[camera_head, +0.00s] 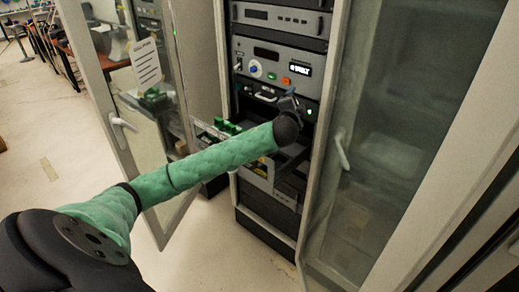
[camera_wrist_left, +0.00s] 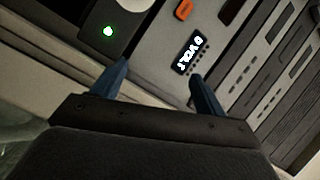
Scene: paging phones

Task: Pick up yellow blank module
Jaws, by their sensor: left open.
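A small yellow patch (camera_head: 262,168) shows under my left forearm, in the lower part of the open rack. It may be the yellow blank module, but it is too small and too covered to be sure. My left gripper (camera_head: 289,92) is in front of the rack, well above that patch. In the left wrist view the two blue fingers (camera_wrist_left: 158,82) stand apart with nothing between them. They face a grey panel with a lit display (camera_wrist_left: 190,53). No yellow module shows in the left wrist view. My right gripper is in neither view.
The rack cabinet's glass door (camera_head: 148,75) stands open at left, and another glass door (camera_head: 385,150) is at right. Green modules (camera_head: 226,126) sit left of the rack opening. An orange button (camera_wrist_left: 183,9) and a green light (camera_wrist_left: 108,31) are on the panels. Pale floor (camera_head: 50,125) is clear at left.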

